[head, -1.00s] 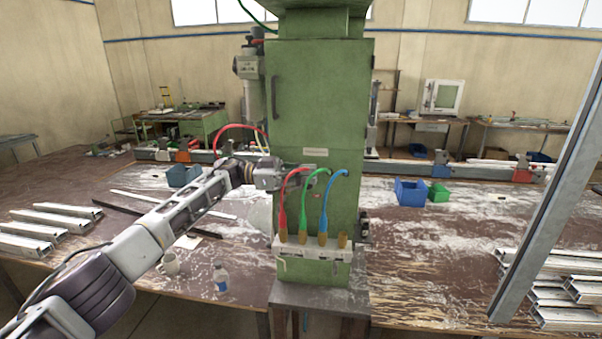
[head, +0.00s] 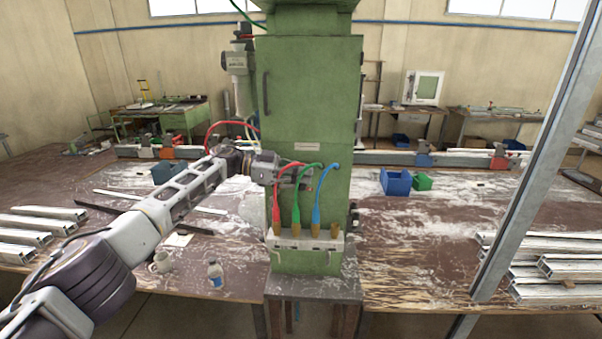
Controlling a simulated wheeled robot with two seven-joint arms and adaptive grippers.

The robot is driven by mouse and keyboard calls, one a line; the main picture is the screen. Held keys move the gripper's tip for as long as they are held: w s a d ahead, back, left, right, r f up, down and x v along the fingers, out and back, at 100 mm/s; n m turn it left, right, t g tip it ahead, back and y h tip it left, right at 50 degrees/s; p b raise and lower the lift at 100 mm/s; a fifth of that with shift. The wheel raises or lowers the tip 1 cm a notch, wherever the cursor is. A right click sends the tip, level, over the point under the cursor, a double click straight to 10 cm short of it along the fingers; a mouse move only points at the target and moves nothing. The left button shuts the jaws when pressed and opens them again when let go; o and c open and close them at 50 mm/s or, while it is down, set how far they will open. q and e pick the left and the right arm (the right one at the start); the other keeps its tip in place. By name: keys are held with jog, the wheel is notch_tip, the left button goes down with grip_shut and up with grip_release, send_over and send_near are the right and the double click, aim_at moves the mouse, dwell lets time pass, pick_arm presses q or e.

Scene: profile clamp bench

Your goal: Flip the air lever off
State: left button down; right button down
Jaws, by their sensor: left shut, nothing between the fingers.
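My left arm comes in from the left, and its left gripper (head: 299,176) is at the front of the green machine column (head: 308,100). The gripper is shut with nothing in its fingers. It is just below a small pale label plate, behind the upper bends of the red hose (head: 276,200) and the green hose (head: 296,203). I cannot make out the air lever clearly; the gripper and hoses cover that part of the column. Whether the fingers touch anything there is too small to tell. My right gripper is not in view.
A blue hose (head: 317,200) also rises from the pale manifold (head: 334,241) on the column's front. A mug (head: 162,263) and a bottle (head: 215,274) stand on the bench at left. Blue (head: 396,183) and green bins are at right. Metal profiles lie at both sides.

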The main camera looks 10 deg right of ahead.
pick_arm(q)
jog(key=shift+r, duration=0.1)
dwell(0.4)
